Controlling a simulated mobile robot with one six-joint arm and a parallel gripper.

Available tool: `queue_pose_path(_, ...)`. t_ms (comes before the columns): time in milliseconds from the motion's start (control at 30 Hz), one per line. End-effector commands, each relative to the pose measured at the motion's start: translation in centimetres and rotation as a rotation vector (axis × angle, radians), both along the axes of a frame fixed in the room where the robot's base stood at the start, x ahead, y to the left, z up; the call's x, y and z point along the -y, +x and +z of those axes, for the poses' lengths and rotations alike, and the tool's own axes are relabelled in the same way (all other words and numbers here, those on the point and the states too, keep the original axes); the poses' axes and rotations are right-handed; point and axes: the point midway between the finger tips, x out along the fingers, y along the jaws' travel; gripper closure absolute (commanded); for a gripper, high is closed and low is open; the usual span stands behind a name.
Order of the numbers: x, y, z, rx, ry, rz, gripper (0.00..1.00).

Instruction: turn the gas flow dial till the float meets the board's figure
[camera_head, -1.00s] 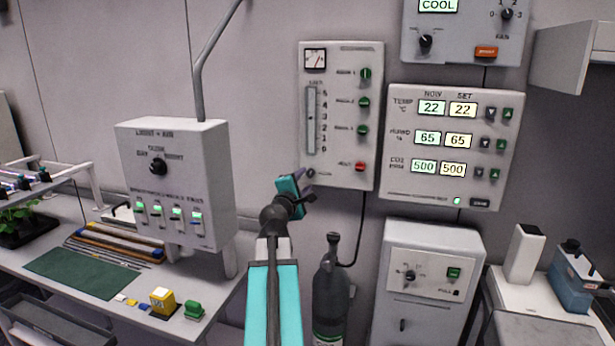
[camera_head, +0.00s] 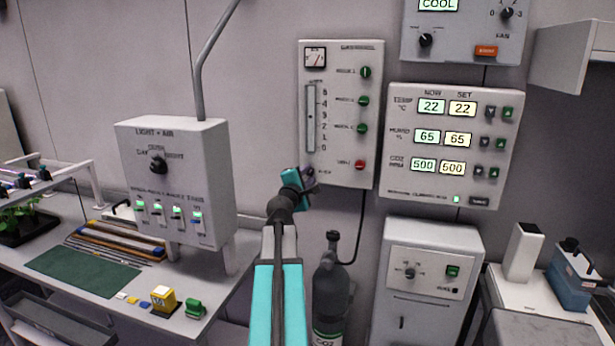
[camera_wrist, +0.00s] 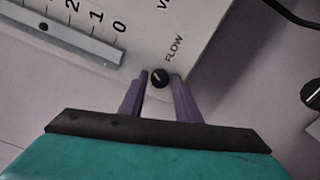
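The gas panel (camera_head: 343,70) on the wall carries a vertical flow tube (camera_head: 311,135) with a scale from 0 to 5. Its small dark float (camera_head: 311,117) sits a little below 3 and also shows in the wrist view (camera_wrist: 43,26). The black flow dial (camera_wrist: 159,77), marked FLOW, is at the panel's lower corner. My gripper (camera_wrist: 160,76) has its two purple fingers apart, one on each side of the dial, with narrow gaps. In the head view my gripper (camera_head: 308,178) hides the dial. I cannot make out a board with a flow figure.
A climate panel (camera_head: 400,195) with lit numbers hangs to the right. A light box (camera_head: 200,135) stands left on the bench (camera_head: 215,290). A dark gas bottle (camera_head: 330,290) stands below the gas panel, with a hose (camera_head: 361,230) near my gripper. The red button (camera_head: 359,165) is close by.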

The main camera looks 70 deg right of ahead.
Motion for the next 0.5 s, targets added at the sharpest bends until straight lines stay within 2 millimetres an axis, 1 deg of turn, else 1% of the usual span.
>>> queue_pose_path(33,0.00,-0.01,0.01,0.000,0.000,0.000,0.79)
queue_pose_path(100,0.00,-0.01,0.01,0.000,0.000,0.000,0.91)
queue_pose_path(167,0.00,-0.01,0.01,0.000,0.000,0.000,1.00)
queue_pose_path(367,0.00,-0.02,-0.09,0.014,0.000,-0.001,1.00)
queue_pose_path(500,0.02,-0.03,-0.22,0.060,0.002,-0.002,1.00)
